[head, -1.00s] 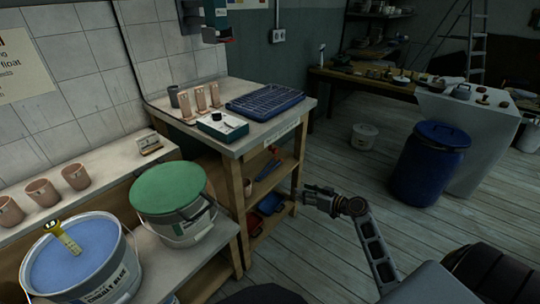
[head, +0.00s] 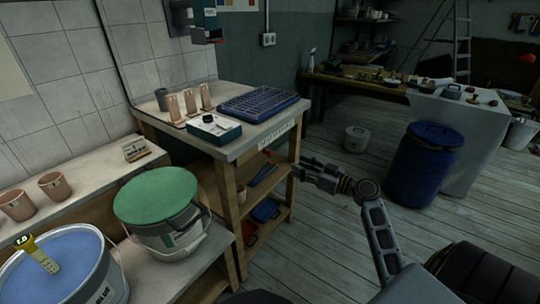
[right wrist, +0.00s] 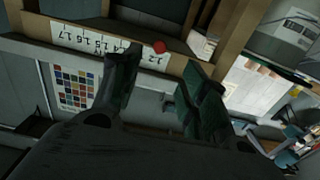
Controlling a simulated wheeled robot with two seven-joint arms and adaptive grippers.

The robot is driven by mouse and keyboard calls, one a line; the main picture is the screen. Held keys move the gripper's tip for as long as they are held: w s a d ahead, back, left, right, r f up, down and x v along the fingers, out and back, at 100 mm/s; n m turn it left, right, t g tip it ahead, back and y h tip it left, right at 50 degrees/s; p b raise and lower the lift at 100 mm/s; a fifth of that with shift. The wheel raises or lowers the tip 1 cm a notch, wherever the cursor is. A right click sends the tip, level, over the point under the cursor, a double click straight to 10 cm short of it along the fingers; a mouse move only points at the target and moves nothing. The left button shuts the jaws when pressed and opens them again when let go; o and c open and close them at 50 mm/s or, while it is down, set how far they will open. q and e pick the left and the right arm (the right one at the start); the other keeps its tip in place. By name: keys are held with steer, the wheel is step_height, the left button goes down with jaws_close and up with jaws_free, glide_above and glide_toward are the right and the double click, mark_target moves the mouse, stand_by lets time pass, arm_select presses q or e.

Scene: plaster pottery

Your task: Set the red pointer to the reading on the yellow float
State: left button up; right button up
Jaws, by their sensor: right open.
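The yellow float (head: 37,253) stands tilted in the blue glaze of a bucket at the lower left of the head view. A white number scale (head: 278,134) runs along the workbench's front edge. The right wrist view shows this scale (right wrist: 88,43) with figures up to 1.7, and the red pointer (right wrist: 160,47) beside the figure 1.2. My right gripper (head: 303,166) is open and empty, just in front of the bench. Its fingers (right wrist: 158,88) lie apart below the scale in the wrist view, one hiding part of it. My left gripper is out of view.
A green-lidded bucket (head: 157,195) stands left of the workbench (head: 232,145). The bench carries a blue tray (head: 258,105), a small boxed device (head: 214,128) and test tiles. A blue barrel (head: 425,165) stands to the right. The floor between bench and barrel is open.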

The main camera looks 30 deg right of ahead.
mark_target(270, 154)
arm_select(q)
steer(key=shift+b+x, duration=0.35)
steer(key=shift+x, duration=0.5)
arm_select(e)
steer(key=shift+x, duration=6.8)
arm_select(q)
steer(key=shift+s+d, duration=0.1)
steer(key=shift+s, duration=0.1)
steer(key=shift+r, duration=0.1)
arm_select(e)
jaws_close()
